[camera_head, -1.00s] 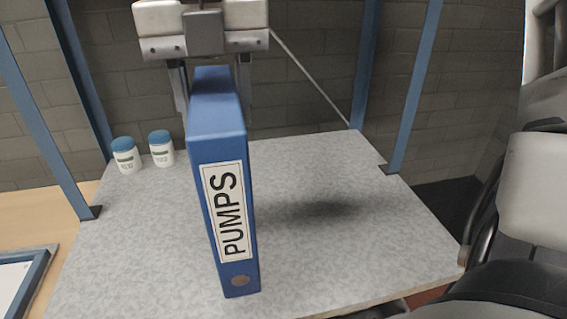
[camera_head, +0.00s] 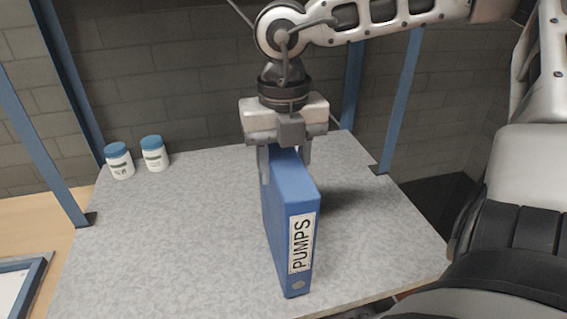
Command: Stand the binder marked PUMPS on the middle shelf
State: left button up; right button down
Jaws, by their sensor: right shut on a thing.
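The blue binder marked PUMPS (camera_head: 288,215) is upright over the right half of the grey speckled shelf (camera_head: 160,240), its white label facing me. My right gripper (camera_head: 286,165) is shut on the top of the binder, one finger on each side. The binder's lower front end is close to the shelf's front edge; I cannot tell whether its bottom touches the surface. My left gripper is not in view.
Two white jars with blue lids, a left one (camera_head: 119,162) and a right one (camera_head: 154,155), stand at the back left of the shelf.

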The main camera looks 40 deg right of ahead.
jog(key=shift+f, duration=0.25)
jog(key=shift+f+b, duration=0.2)
jog(key=shift+b, duration=0.1)
jog(key=c, duration=0.8)
grip_release()
jog(key=shift+o, duration=0.2)
notch_tip(320, 180, up, 12)
jog(key=shift+r, duration=0.2)
